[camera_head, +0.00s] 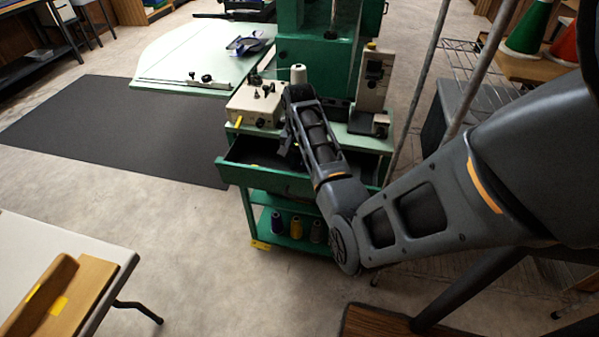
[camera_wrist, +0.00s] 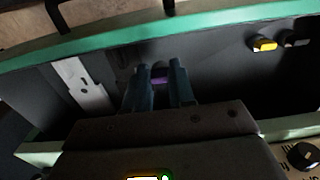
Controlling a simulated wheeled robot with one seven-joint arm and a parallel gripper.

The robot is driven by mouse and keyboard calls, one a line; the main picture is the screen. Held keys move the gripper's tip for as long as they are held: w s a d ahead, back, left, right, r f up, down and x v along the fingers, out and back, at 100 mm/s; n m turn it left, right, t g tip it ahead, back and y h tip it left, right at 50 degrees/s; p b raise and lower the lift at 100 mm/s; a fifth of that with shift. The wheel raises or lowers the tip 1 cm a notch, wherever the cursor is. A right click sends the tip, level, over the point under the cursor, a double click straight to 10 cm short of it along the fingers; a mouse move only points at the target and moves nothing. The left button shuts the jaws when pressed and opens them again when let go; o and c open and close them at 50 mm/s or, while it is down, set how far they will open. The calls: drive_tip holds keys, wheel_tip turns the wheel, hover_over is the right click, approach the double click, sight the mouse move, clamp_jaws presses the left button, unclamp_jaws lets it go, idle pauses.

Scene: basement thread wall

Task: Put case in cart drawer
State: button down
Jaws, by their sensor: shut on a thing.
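The green cart (camera_head: 258,214) stands in the middle of the head view with its drawer (camera_head: 237,174) pulled open. In the wrist view I look into the dark drawer, with its green rim (camera_wrist: 140,35) across the top. My gripper (camera_wrist: 161,78) points into the drawer. Its two blue-grey fingers are shut on a small purple thing (camera_wrist: 161,82), probably the case; only a sliver of it shows. I cannot tell whether it touches the drawer floor.
Inside the drawer are a pale metal plate (camera_wrist: 82,88) at left and a yellow-ended item (camera_wrist: 264,44) at right. A beige control box (camera_head: 256,105) and a thread cone (camera_head: 298,74) stand on the cart top. Thread spools (camera_head: 296,228) fill the lower shelf. A white table (camera_head: 100,250) stands at lower left.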

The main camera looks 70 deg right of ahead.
sight(299, 169)
drive_tip(key=shift+f, duration=2.1)
drive_tip(key=shift+f, duration=0.15)
drive_tip(key=c, duration=1)
unclamp_jaws()
drive_tip(key=shift+o, duration=0.2)
wheel_tip(299, 169, up, 12)
drive_tip(key=shift+r, duration=0.2)
